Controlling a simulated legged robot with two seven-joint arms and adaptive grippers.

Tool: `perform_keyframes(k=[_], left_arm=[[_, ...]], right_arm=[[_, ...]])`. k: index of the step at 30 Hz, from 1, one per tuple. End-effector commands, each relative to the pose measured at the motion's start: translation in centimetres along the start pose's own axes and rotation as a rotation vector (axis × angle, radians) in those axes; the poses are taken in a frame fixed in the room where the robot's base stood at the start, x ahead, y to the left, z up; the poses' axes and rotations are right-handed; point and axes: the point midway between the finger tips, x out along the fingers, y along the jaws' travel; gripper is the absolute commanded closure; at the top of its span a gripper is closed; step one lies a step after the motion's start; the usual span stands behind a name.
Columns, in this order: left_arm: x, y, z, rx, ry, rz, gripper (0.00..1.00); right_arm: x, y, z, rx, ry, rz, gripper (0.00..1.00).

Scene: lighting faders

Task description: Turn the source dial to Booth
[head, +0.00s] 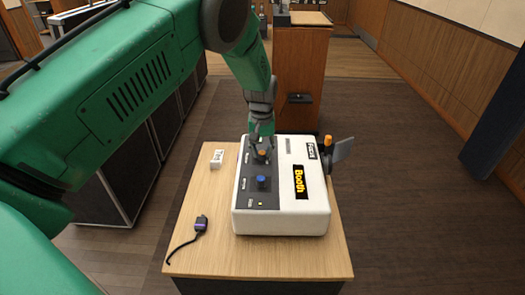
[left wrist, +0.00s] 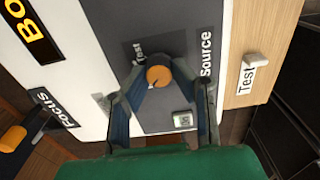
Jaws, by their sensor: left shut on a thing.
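The source dial is a round orange knob (head: 262,153) on the dark strip of the white console (head: 285,228). It also shows in the left wrist view (left wrist: 158,76), with "Source" printed beside it and a small "Test" mark by its edge. A thin dark pointer line shows on its face, but I cannot tell exactly which mark it faces. My left gripper (head: 262,147) reaches down from above, its fingers shut around the knob's sides. The console's display (head: 299,182) reads "Booth" in yellow on black. My right gripper is not in view.
A blue knob (head: 262,182) sits nearer on the same strip. A "Focus" label (head: 312,151) and an orange-topped lever (head: 328,143) are at the right. A white "Test" block (head: 217,158) and a corded dark plug (head: 201,224) lie on the wooden table (head: 190,258).

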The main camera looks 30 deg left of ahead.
Motion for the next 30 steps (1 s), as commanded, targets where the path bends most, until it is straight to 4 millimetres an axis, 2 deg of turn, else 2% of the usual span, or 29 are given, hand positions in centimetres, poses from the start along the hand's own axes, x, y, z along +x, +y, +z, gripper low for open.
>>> perform_keyframes(k=[1, 13, 14, 15, 25, 30], left_arm=[[0.7, -0.2, 0.8, -0.005, -0.022, -0.007, 1.00], [0.7, -0.1, 0.8, -0.009, -0.023, -0.006, 1.00], [0.7, -0.1, 0.8, -0.009, -0.023, -0.006, 0.71], [0.7, -0.1, 0.8, -0.009, -0.023, -0.006, 0.58], [0.2, 0.0, 0.3, -0.009, -0.011, -0.002, 0.58], [-1.8, 0.0, 0.2, -0.009, -0.009, -0.001, 0.58]], right_arm=[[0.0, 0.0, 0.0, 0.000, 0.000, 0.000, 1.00], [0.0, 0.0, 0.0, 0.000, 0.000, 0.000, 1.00], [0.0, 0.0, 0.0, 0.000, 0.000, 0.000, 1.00], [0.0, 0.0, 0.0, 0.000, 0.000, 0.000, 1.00], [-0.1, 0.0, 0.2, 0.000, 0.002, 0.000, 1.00], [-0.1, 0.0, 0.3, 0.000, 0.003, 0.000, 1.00]])
